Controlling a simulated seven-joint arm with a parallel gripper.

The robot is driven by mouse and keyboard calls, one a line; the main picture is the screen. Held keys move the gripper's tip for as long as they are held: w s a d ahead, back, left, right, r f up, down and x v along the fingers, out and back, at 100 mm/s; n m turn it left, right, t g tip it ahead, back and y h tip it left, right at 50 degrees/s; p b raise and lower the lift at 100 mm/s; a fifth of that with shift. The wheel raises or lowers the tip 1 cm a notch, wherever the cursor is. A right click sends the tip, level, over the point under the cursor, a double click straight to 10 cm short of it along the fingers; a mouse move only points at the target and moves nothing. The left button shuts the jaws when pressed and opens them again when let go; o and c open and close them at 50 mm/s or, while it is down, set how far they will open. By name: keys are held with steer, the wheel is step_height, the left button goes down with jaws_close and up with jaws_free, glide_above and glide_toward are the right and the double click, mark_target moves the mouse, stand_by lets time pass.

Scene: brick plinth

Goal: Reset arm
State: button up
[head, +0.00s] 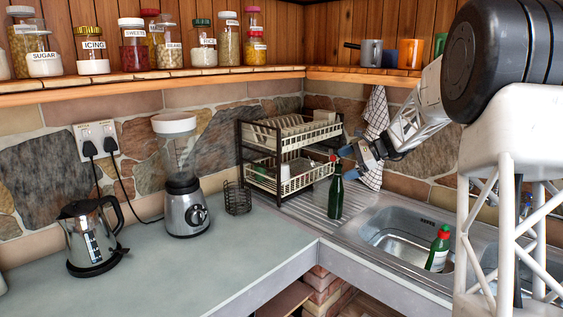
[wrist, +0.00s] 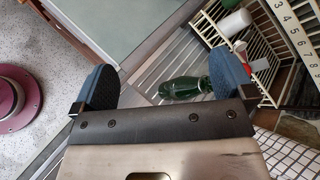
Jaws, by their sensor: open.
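My gripper (head: 362,155) is in the head view above the sink's drainboard, next to the dish rack. In the wrist view my gripper (wrist: 164,82) shows two blue finger pads spread wide, with nothing held between them. A dark green bottle (head: 335,192) stands upright on the drainboard, below and slightly left of the gripper. The wrist view shows this green bottle (wrist: 184,88) beyond the fingers, near the right pad and partly hidden by it. Whether the pad touches it cannot be told.
A two-tier dish rack (head: 285,135) stands in the corner. A red-capped bottle (head: 438,252) is in the sink basin (head: 395,240). A kettle (head: 90,235), blender (head: 184,200) and wire holder (head: 237,198) stand on the left counter. The counter's front is clear. A jar-laden shelf (head: 200,82) runs above.

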steer(key=s+a+r+n+g+h, duration=0.1)
steer(key=s+a+r+n+h, duration=0.15)
steer(key=s, duration=1.25)
steer(key=s+a+r+n+g+h, duration=0.1)
steer(key=s+a+n+h, duration=0.3)
steer(key=s, duration=1.2)
steer(key=s+f+n+h, duration=0.1)
steer(key=s+f+n, duration=0.1)
steer(key=s, duration=0.7)
steer(key=s+d+f+n+h, duration=0.1)
steer(key=s+f+n+h, duration=0.1)
steer(key=s, duration=0.8)
steer(key=s+d+f+n+t+h, duration=0.1)
steer(key=s+f+n, duration=0.3)
steer(key=s, duration=0.6)
steer(key=shift+d+f+h, duration=0.25)
steer(key=shift+f+h, duration=0.1)
steer(key=shift+h, duration=0.3)
